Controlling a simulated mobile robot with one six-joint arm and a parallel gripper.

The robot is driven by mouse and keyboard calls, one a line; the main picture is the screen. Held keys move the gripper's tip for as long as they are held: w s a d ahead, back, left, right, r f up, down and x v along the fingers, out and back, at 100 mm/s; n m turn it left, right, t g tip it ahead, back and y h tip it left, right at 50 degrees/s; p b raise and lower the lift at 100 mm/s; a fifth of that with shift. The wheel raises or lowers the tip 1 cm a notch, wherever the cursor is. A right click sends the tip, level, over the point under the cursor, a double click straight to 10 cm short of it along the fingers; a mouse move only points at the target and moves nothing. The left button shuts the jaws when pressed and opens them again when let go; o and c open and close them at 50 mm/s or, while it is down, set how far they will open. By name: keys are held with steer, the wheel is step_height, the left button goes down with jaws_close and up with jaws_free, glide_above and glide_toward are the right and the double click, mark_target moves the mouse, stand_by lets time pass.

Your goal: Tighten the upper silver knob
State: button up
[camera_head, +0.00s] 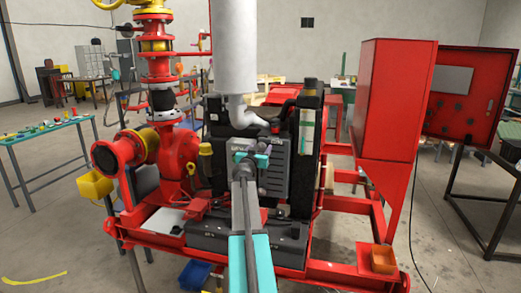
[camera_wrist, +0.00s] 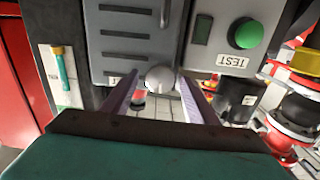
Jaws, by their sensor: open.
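In the wrist view, where the lettering appears upside down, a round silver knob (camera_wrist: 160,77) shows at the edge of a grey panel (camera_wrist: 130,45). My gripper (camera_wrist: 158,84) is open, with one finger on each side of the knob in this view. I cannot tell whether either finger touches it. A second silver part (camera_wrist: 165,12), like a handle or lever, shows at the top edge. In the head view my gripper (camera_head: 250,158) is in front of the grey panel (camera_head: 277,178), and my arm hides the knob there.
A green button (camera_wrist: 245,33) marked TEST is right of the knob in the wrist view. A level gauge (camera_wrist: 63,75) is at left. In the head view, red pump piping (camera_head: 175,150) stands left and a red cabinet (camera_head: 390,100) right. A black battery-like box (camera_head: 215,235) lies below.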

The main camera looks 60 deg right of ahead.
steer(key=c, duration=1.1)
steer(key=shift+o, duration=0.2)
